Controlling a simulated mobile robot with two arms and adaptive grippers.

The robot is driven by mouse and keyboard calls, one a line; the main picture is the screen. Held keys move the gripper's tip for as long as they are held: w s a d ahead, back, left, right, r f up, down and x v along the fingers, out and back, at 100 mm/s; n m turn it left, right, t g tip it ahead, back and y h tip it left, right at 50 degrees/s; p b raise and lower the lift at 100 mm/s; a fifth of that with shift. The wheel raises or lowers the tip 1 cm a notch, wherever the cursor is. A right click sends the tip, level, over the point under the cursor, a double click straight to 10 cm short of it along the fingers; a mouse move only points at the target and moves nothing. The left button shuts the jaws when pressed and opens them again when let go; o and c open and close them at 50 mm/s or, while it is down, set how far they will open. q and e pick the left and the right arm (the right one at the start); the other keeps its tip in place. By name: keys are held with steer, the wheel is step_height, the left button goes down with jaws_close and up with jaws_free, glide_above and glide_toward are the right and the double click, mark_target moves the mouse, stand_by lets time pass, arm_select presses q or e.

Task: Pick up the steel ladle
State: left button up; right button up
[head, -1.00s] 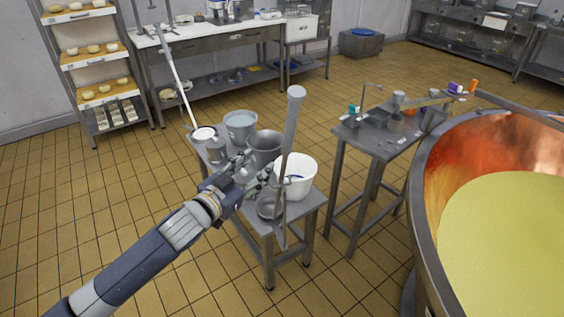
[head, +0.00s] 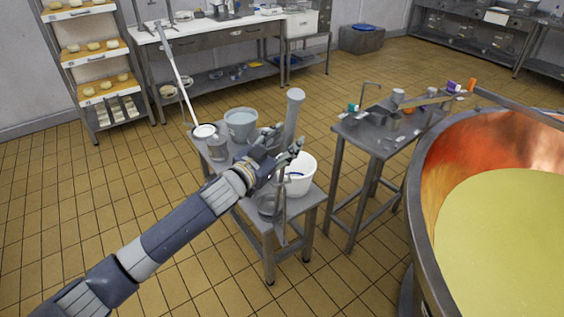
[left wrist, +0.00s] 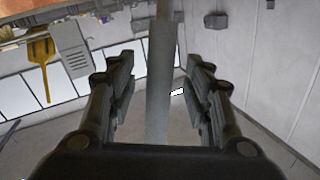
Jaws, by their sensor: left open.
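The steel ladle's long grey handle (head: 293,108) stands almost upright at the small steel table, its thick end up. A grey bowl (head: 268,206) sits low beside it; I cannot tell whether it is the ladle's own bowl. My left gripper (head: 288,152) is open at the handle and hides part of it. In the left wrist view the grey handle (left wrist: 160,85) runs between the two open fingers, with a gap on each side. My right gripper is not in view.
A white bucket (head: 300,175) stands close to the right of the gripper. A grey bucket (head: 240,125) and a long white-handled tool (head: 178,75) are behind. A second steel table (head: 375,140) and a copper vat (head: 428,215) lie right.

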arm_select(q)
steer(key=shift+x, duration=0.85)
jaws_close()
